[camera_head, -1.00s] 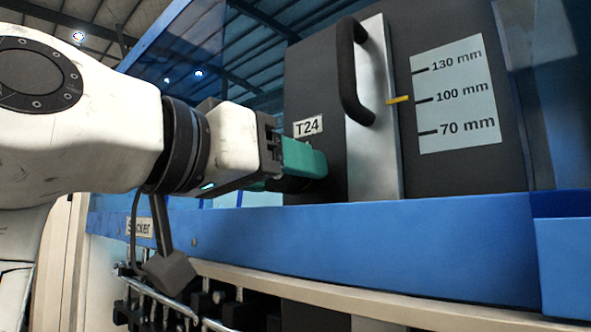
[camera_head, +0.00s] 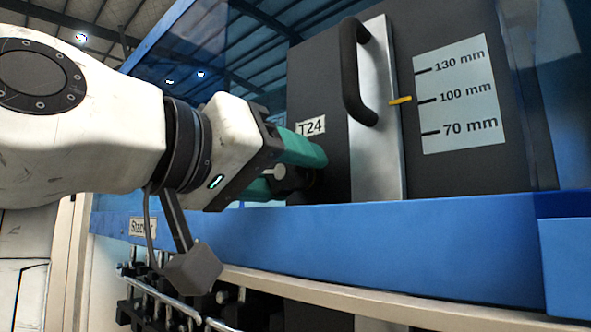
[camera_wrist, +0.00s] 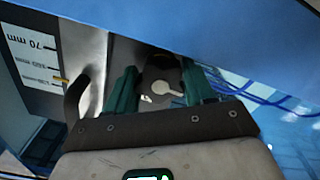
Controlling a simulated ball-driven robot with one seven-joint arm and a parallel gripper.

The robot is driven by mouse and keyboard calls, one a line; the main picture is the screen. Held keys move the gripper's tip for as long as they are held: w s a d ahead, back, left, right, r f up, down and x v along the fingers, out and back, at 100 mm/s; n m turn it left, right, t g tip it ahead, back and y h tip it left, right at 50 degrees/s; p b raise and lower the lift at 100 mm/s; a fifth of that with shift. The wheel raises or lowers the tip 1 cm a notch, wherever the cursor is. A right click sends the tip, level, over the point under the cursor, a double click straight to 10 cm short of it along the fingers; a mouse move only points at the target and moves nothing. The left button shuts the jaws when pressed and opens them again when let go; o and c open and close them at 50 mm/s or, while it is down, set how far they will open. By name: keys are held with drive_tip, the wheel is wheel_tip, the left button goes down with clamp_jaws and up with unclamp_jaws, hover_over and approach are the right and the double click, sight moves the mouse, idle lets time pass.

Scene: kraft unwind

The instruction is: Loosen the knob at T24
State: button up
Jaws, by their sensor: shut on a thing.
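The T24 label (camera_head: 311,126) is on the dark panel, just above my gripper. My gripper (camera_head: 306,170) has teal fingers and points right at the panel below the label. In the wrist view my gripper (camera_wrist: 160,88) has one finger on each side of a dark round knob (camera_wrist: 161,68) with a pale centre, and is shut on it. In the head view the knob (camera_head: 308,181) is mostly hidden by the fingers; a pale stub shows between them. The yellow pointer (camera_head: 400,100) is at the 100 mm mark of the scale (camera_head: 456,95).
A black handle (camera_head: 353,75) on a metal strip (camera_head: 376,150) stands right of the knob. A blue beam (camera_head: 400,235) runs below the panel. Several black fittings on a rail (camera_head: 165,305) lie under the beam. A transparent blue guard (camera_head: 185,50) is behind my arm.

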drive_tip(key=shift+w+d, duration=0.1)
drive_tip(key=o, duration=0.9)
drive_tip(key=shift+o, duration=0.4)
